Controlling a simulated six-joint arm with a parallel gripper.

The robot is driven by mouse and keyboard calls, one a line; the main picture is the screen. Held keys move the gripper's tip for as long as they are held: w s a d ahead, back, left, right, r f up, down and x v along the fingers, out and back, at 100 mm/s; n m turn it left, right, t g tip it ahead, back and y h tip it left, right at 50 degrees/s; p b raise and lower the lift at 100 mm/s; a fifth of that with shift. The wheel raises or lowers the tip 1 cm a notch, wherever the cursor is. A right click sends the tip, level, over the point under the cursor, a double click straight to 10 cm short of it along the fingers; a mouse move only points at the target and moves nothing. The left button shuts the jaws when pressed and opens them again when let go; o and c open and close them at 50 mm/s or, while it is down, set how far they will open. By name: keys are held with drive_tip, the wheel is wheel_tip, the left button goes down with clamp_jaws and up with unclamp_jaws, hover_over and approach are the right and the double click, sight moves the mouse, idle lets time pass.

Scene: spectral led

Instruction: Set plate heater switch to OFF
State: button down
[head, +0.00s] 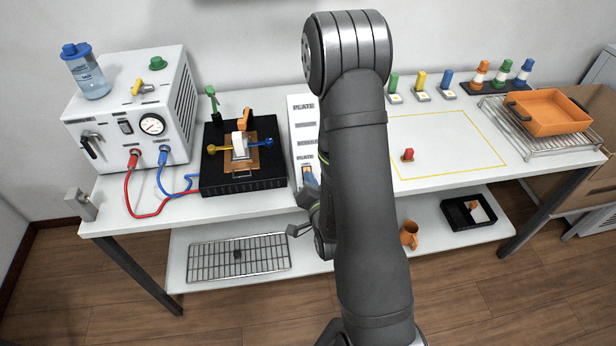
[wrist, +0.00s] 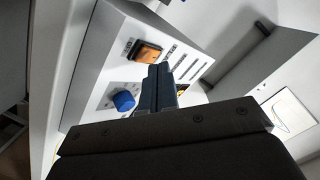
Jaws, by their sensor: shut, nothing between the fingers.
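A white control box marked "PLATE" (head: 303,112) stands mid-table in the head view, partly hidden by my arm. In the wrist view, its panel (wrist: 88,72) carries an orange rocker switch (wrist: 146,52) in a dark frame and a round blue knob (wrist: 123,100). The switch's label and setting are too small to read. My gripper (wrist: 158,72) is shut and empty. Its fingertips appear just right of and below the switch in the picture; I cannot tell whether they touch the panel. In the head view, my arm mostly hides the gripper.
Left of the box, a black platform (head: 215,180) holds a small fixture. Right of my arm are a yellow-outlined area (head: 450,150), a red peg (head: 408,155) and an orange tray (head: 550,112).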

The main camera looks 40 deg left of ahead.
idle(0.3)
drive_tip(key=shift+w+a+f, duration=0.15)
drive_tip(key=shift+w+f, duration=0.05)
drive_tip(key=shift+f, duration=0.15)
drive_tip(key=shift+w+a+f, duration=0.1)
drive_tip(key=shift+a+f, duration=0.05)
drive_tip(key=shift+f, duration=0.05)
idle(0.6)
idle(0.3)
drive_tip(key=shift+s+d+r, duration=0.3)
drive_tip(key=shift+d+r, duration=0.05)
drive_tip(key=shift+r, duration=0.2)
drive_tip(key=shift+r, duration=0.1)
drive_tip(key=shift+s+d+r, duration=0.35)
drive_tip(key=shift+r, duration=0.3)
drive_tip(key=shift+s+d+r, duration=0.3)
drive_tip(key=shift+s+r, duration=0.05)
drive_tip(key=shift+r, duration=0.3)
drive_tip(key=shift+s+d+r, duration=0.35)
drive_tip(key=shift+r, duration=0.3)
drive_tip(key=shift+f, duration=0.1)
drive_tip(key=shift+s+d+r, duration=0.25)
drive_tip(key=shift+r, duration=0.25)
drive_tip(key=shift+s+d+r, duration=0.25)
drive_tip(key=shift+r, duration=0.3)
drive_tip(key=shift+s+d+r, duration=0.25)
drive_tip(key=shift+r, duration=0.25)
